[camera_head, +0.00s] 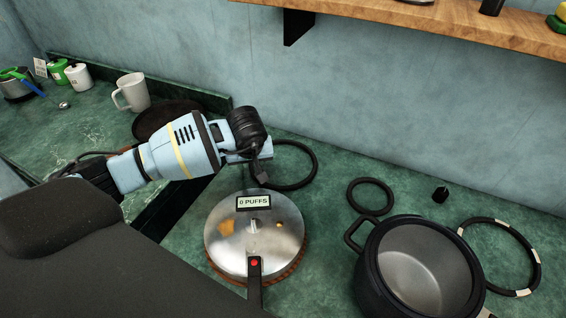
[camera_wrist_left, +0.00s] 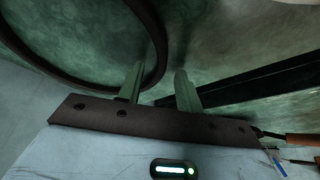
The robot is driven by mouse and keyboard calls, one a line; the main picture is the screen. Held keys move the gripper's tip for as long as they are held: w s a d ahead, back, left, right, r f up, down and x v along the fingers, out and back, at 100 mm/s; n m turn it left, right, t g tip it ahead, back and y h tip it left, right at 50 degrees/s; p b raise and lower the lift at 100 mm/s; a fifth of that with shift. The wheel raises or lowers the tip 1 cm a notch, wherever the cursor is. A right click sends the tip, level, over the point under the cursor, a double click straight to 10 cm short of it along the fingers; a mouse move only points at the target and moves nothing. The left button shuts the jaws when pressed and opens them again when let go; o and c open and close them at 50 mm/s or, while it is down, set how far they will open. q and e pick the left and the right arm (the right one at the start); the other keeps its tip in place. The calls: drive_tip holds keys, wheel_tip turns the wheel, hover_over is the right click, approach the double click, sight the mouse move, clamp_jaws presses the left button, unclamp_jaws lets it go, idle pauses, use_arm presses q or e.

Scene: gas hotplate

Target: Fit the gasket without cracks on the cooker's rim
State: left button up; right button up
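A large plain black gasket ring (camera_head: 315,165) lies on the green counter near the wall, with no pale marks visible. My left gripper (camera_head: 262,166) is at its left side. In the left wrist view the two fingers (camera_wrist_left: 159,80) are apart, and part of the ring (camera_wrist_left: 157,42) shows between them; I cannot tell whether they touch it. The black cooker pot (camera_head: 372,262) stands open at the right, its rim bare. A black ring with pale patches (camera_head: 534,257) lies right of the pot. A smaller black ring (camera_head: 350,193) lies behind the pot. My right gripper is not in view.
A steel lid (camera_head: 277,247) with a black handle and a "0 PUFFS" label sits left of the pot. A mug (camera_head: 132,92) and canisters are at the left. A wooden shelf (camera_head: 440,22) overhangs the back.

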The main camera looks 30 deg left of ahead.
use_arm(q)
clamp_jaws()
wheel_tip(320, 180, up, 10)
idle(0.6)
